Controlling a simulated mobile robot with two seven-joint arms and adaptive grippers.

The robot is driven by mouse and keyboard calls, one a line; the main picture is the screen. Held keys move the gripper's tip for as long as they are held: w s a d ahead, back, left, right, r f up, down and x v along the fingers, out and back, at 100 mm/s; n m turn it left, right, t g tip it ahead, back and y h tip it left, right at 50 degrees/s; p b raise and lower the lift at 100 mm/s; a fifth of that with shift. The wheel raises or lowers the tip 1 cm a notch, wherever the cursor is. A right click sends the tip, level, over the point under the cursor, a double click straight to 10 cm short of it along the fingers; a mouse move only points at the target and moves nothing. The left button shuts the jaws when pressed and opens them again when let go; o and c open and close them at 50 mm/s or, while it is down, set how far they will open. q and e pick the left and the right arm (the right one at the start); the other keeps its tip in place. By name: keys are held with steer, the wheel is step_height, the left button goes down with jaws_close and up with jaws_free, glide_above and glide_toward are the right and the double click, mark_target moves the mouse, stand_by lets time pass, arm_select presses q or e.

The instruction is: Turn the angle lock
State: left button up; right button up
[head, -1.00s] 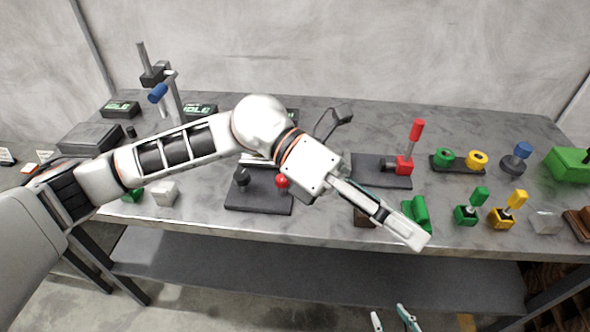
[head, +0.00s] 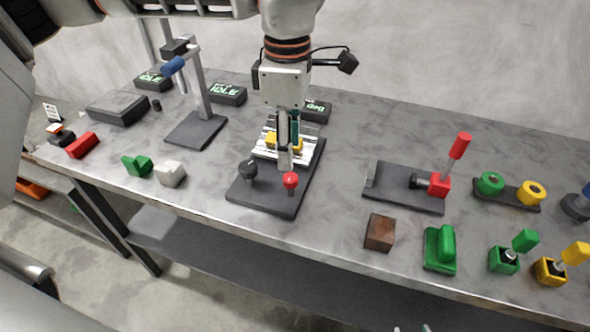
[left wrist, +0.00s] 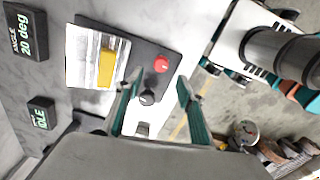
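The angle fixture (head: 262,190) is a dark base plate with a black knob (head: 248,168), a red ball knob (head: 290,181) and a silver block with a yellow insert. I cannot tell which knob is the angle lock. My left gripper (head: 287,160) points down over the fixture, seen nearly edge-on. In the left wrist view its fingers (left wrist: 158,80) are apart and empty. The black knob (left wrist: 147,97) shows between them and the red knob (left wrist: 162,64) lies beyond. Two small tips of my right gripper (head: 412,328) show apart at the bottom edge.
Behind the fixture stand small displays; one reads angle 20 deg (left wrist: 25,32). A stand with a blue handle (head: 197,125) is to the left. A brown block (head: 380,232) and a red-lever fixture (head: 405,188) are to the right. The table front edge is close.

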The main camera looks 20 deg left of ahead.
mark_target(290, 176)
arm_select(q)
step_height(290, 176, down, 7)
steer(key=shift+b, duration=0.3)
jaws_close()
